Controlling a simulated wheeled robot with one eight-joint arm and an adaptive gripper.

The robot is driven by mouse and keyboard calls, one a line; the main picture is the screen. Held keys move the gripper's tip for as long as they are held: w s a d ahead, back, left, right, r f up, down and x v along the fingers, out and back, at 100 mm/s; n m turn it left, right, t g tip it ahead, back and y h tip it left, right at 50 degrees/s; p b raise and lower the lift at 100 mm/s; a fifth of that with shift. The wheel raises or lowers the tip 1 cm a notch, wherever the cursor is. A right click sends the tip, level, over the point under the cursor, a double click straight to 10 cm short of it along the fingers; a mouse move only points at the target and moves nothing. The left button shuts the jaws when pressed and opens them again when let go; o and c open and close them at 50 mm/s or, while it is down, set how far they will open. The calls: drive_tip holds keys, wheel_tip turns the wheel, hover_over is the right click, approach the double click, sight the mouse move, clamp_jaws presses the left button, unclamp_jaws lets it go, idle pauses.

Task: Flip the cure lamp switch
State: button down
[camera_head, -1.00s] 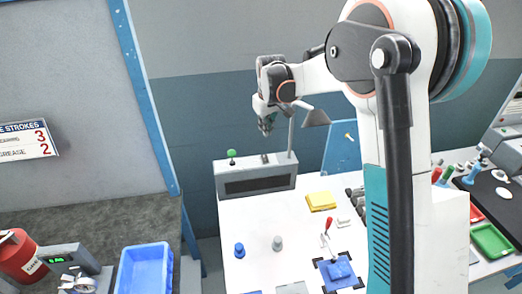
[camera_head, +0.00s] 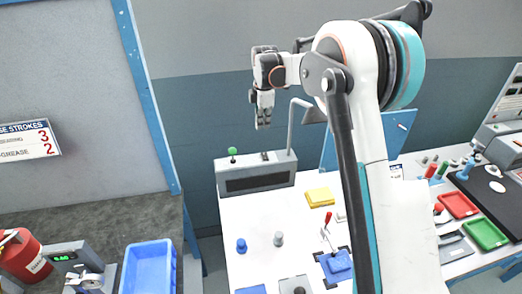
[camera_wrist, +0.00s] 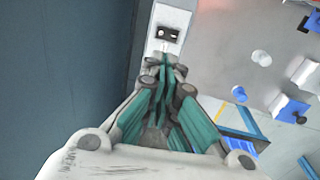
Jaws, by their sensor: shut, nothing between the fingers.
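The cure lamp is a grey box (camera_head: 256,178) with a dark front panel at the back of the white bench. A bent post (camera_head: 291,128) with a shade (camera_head: 314,114) rises from its right end. A small dark switch (camera_head: 265,156) sits on the box top, and a green ball knob (camera_head: 232,152) stands to its left. In the wrist view the dark switch plate (camera_wrist: 168,34) shows just beyond my fingertips. My gripper (camera_head: 263,126) is shut and empty, pointing down above the box, apart from it. My fingers also show in the wrist view (camera_wrist: 163,62).
A yellow block (camera_head: 320,197), a blue knob (camera_head: 241,246), a grey knob (camera_head: 278,239) and a red-handled lever on a blue base (camera_head: 339,264) stand on the bench. A blue panel (camera_head: 395,135) stands behind. A blue bin (camera_head: 148,270) is at the left.

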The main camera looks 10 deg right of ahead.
sight(261, 154)
drive_tip(key=f, duration=0.4)
drive_tip(key=w+f+b, duration=0.1)
drive_tip(key=f, duration=0.4)
drive_tip(key=f+b, duration=0.1)
drive_tip(key=f, duration=0.4)
drive_tip(key=shift+w, duration=0.35)
drive_tip(key=shift+w+f+b, duration=0.15)
drive_tip(key=shift+f+b, duration=0.2)
drive_tip(key=shift+b, duration=0.25)
